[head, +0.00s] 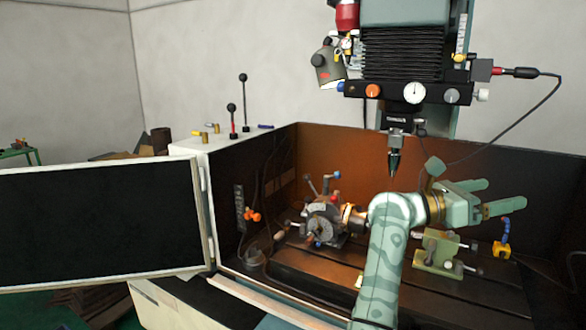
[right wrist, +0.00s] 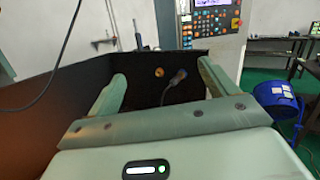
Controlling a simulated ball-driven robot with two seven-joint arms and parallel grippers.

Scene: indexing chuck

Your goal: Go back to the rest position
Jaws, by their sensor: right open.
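My right gripper (head: 487,198) is open and empty in the head view. It is raised inside the machine enclosure, its fingers pointing right. In the right wrist view the two fingers (right wrist: 160,90) stand wide apart with nothing between them. The indexing chuck (head: 325,222) sits on the machine bed, left of my right forearm, which hides part of its right side. A green vise-like block (head: 437,252) stands on the bed below my right gripper. My left gripper is not in view.
The milling head with its spindle (head: 394,160) hangs just left of my right gripper. The enclosure's dark back wall (head: 340,150) and open door (head: 100,225) border the bed. A control panel (right wrist: 215,20) and a blue round object (right wrist: 278,100) show in the right wrist view.

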